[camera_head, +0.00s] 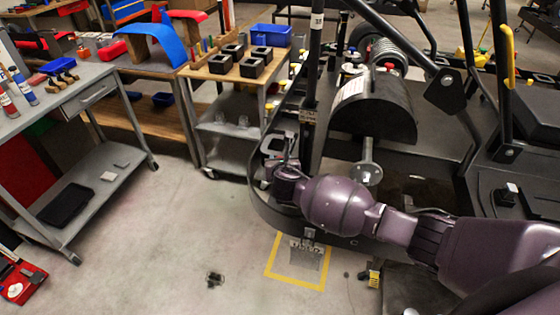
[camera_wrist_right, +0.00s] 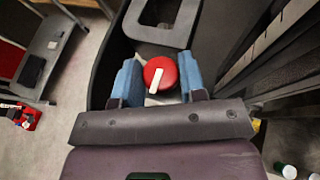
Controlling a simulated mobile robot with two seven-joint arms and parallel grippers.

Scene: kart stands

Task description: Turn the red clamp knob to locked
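The red clamp knob (camera_wrist_right: 167,72) is round, with a white bar across its face that points towards my gripper, slightly left. It sits on a black part of the kart. My right gripper (camera_wrist_right: 160,76) has its two blue fingers apart, one on each side of the knob. The gaps are very small, and I cannot tell whether the fingers touch it. In the head view my right gripper (camera_head: 287,172) is at the kart's front left corner, and the knob is hidden there. My left gripper is not in view.
The black kart (camera_head: 340,225) has upright bars and a drum close to my right arm. A trolley (camera_head: 225,130) with black square blocks and a blue bin stands behind. A grey workbench (camera_head: 60,95) is at left. The floor between is mostly clear.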

